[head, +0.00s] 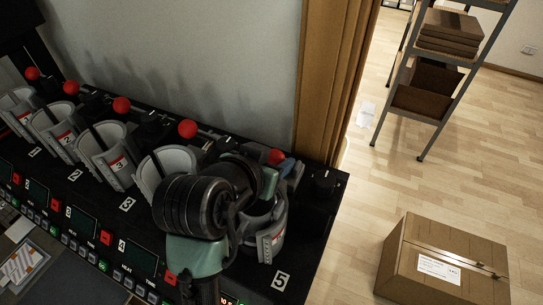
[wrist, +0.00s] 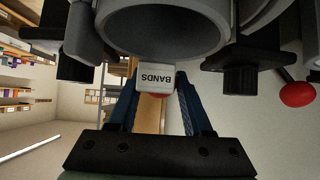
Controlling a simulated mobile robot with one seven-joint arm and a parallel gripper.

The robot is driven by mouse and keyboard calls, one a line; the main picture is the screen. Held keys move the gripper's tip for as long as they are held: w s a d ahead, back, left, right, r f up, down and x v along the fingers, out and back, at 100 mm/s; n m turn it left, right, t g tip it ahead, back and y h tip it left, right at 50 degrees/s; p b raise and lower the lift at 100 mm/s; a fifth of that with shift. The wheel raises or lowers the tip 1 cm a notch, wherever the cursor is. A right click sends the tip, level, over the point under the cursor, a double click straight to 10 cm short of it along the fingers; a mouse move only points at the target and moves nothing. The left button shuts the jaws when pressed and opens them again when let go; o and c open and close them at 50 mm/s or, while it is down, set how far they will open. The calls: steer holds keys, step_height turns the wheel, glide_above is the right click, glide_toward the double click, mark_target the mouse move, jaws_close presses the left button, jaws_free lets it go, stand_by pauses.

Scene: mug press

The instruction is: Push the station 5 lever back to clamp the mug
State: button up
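Station 5 (head: 265,246) is at the right end of the press row in the head view, partly hidden behind my arm. Its lever's red knob (head: 277,157) shows just past my gripper (head: 286,172); most of the lever is hidden. In the wrist view my gripper (wrist: 158,78) has its two blue fingers apart. I cannot tell whether a finger touches the knob.
Station 4's red knob (head: 187,129) and grey clamp (head: 160,172) stand close left of my arm, with more stations beyond. A wall is behind the row and a wooden door frame (head: 328,75) at right. A cardboard box (head: 410,262) sits on the floor.

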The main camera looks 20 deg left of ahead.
steer(key=c, duration=0.4)
steer(key=shift+w+r+p, duration=0.4)
steer(key=shift+w+p, duration=0.05)
steer(key=shift+w+r+p, duration=0.35)
steer(key=shift+w+p, duration=0.05)
steer(key=shift+w, duration=0.55)
steer(key=shift+w+d+r+p, duration=0.1)
steer(key=shift+w+r+p, duration=0.2)
steer(key=shift+w, duration=0.4)
steer(key=shift+w+r+p, duration=0.15)
steer(key=shift+w+p, duration=0.15)
steer(key=shift+w, duration=0.65)
